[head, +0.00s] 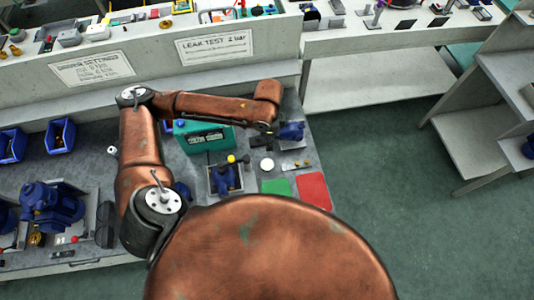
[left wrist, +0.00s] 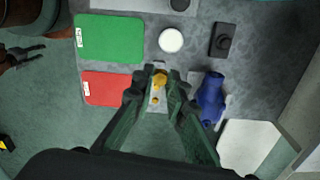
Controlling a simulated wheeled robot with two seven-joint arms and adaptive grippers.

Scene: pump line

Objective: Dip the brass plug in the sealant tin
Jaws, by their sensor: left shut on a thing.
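In the left wrist view my left gripper (left wrist: 158,92) is shut on the brass plug (left wrist: 160,79), which shows between its fingertips. A round white-topped thing, which looks like the sealant tin (left wrist: 171,40), stands just beyond the plug and apart from it. In the head view the tin (head: 267,164) is on the bench, below my left gripper (head: 268,132); the held plug cannot be made out there. A dark pronged shape at the left edge of the left wrist view looks like my right gripper (left wrist: 20,58); its jaws are unclear.
A green mat (left wrist: 110,38) and a red mat (left wrist: 112,88) lie beside the tin. A blue pump part (left wrist: 211,98) and a dark block (left wrist: 223,40) are on the right. A teal box (head: 205,137) and a blue pump (head: 226,177) stand nearby in the head view.

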